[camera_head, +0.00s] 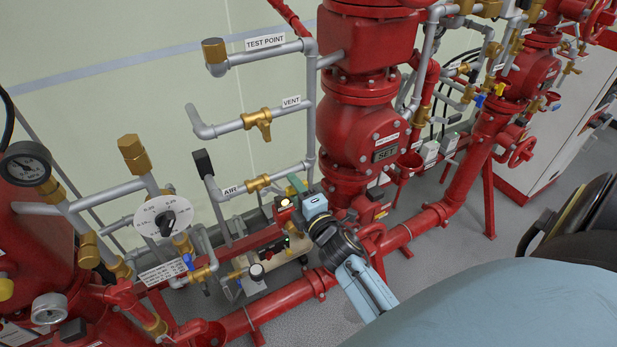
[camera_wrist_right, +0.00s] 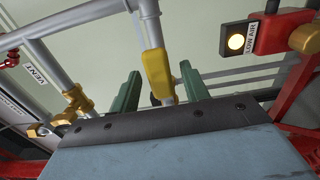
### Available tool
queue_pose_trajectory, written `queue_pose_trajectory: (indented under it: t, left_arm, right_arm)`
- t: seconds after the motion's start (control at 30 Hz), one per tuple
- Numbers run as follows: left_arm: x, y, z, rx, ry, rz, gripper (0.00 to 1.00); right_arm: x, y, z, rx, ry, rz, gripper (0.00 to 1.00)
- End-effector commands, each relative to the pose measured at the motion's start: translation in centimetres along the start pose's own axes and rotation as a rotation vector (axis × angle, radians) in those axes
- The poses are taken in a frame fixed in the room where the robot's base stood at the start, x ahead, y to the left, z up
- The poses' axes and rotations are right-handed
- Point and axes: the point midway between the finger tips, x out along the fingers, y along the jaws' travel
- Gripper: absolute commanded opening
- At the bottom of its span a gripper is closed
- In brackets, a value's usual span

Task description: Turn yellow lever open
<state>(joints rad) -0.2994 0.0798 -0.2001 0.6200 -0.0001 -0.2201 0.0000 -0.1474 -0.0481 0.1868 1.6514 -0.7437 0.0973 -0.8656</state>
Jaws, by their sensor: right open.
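The yellow lever (camera_wrist_right: 157,72) shows in the right wrist view, upright in front of a grey pipe. I cannot make it out in the head view, where my right gripper and wrist may cover it. My right gripper (camera_wrist_right: 160,88) is open, with one green finger to each side of the lever; I cannot tell whether either touches it. In the head view my right gripper (camera_head: 296,185) is beside the lower end of the vertical grey pipe. My left gripper is not in view.
A red box with a lit LOW AIR lamp (camera_wrist_right: 236,42) is close on the right. Brass valves (camera_wrist_right: 75,102) on grey pipes are at left. In the head view, a large red valve body (camera_head: 365,105) stands behind my wrist and a red pipe (camera_head: 275,305) runs low across the floor.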

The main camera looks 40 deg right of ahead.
Motion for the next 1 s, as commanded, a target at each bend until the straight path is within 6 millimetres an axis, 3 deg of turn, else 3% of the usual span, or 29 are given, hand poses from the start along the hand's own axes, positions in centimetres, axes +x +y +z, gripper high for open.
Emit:
queue_pose_trajectory:
  t: [0.53, 0.7, 1.0]
  left_arm:
    - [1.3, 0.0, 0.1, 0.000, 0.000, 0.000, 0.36]
    - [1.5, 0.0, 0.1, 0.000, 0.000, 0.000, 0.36]
    - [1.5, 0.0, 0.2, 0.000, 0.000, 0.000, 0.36]
  right_arm:
    - [-10.6, -0.1, 0.0, 0.000, -0.001, -0.002, 0.45]
    - [-12.2, 0.0, 0.0, -0.001, 0.000, 0.000, 0.45]
    - [-12.6, 0.1, 0.0, -0.001, 0.000, 0.001, 0.45]
